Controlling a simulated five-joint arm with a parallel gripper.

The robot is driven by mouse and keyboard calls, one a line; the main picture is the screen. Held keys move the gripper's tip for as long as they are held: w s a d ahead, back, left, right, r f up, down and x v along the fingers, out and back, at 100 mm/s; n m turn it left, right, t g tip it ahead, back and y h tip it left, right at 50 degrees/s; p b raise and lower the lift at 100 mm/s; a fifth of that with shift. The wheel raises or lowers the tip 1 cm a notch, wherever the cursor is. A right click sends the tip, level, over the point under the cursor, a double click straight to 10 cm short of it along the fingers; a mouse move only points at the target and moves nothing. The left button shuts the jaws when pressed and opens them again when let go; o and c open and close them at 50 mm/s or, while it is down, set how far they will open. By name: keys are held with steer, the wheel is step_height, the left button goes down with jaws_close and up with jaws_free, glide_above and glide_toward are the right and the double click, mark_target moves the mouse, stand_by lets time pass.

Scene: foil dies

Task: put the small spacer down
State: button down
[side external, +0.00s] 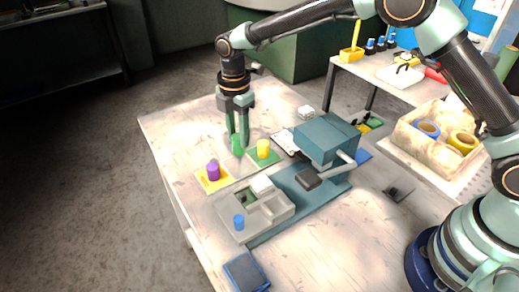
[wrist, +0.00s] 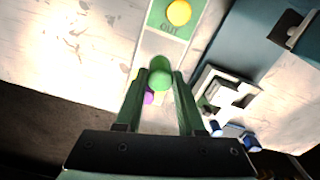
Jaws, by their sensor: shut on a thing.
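My gripper (side external: 239,147) points down and is shut on a short green cylinder (wrist: 160,76), the only piece between its fingers. The cylinder also shows in the side view (side external: 237,150), over the pale middle of a strip between a yellow pad (side external: 203,184) and a green pad (side external: 273,158). I cannot tell whether its base touches the strip. A yellow cylinder (side external: 263,149) stands on the green pad, marked OUT in the wrist view. A purple cylinder (side external: 213,172) stands on the yellow pad; it is partly hidden behind the held piece in the wrist view (wrist: 148,98).
A dark blue block (side external: 245,273) lies at the front edge. The table's left part is clear.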

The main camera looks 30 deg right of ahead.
mark_target(239, 149)
steer(key=shift+f, duration=2.4)
steer(key=shift+f, duration=0.15)
steer(key=c, duration=0.5)
jaws_free()
